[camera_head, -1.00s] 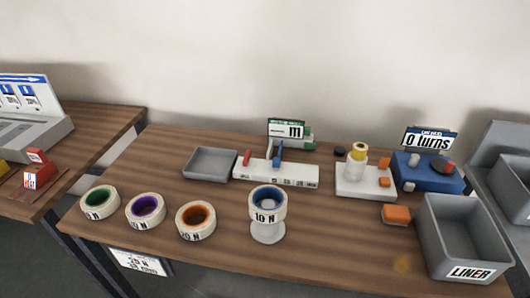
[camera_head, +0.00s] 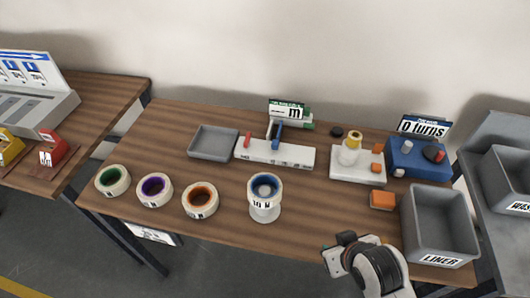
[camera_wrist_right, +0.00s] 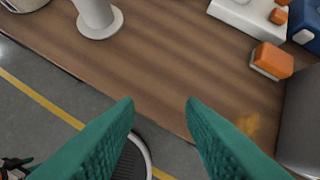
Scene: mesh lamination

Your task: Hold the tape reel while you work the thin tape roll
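A white tape reel with a blue core (camera_head: 265,187), marked 10 N, sits on a white pedestal near the table's front edge. The pedestal's base (camera_wrist_right: 100,22) shows at the top of the right wrist view. To its left, three white rolls lie flat: green-cored (camera_head: 112,181), purple-cored (camera_head: 154,190) and orange-cored (camera_head: 200,200). I cannot tell which roll is the thin one. My right gripper (camera_wrist_right: 160,103) has its teal fingers wide apart, with nothing between them, over the table's front edge, to the right of the pedestal. My left gripper is not in view.
A grey LINER bin (camera_head: 440,223) and an orange block (camera_head: 383,200) stand at the right. Behind are a grey tray (camera_head: 213,142), a white measuring fixture (camera_head: 275,152), a white base with posts (camera_head: 357,167) and a blue turns counter (camera_head: 419,158). The wood between pedestal and orange block is clear.

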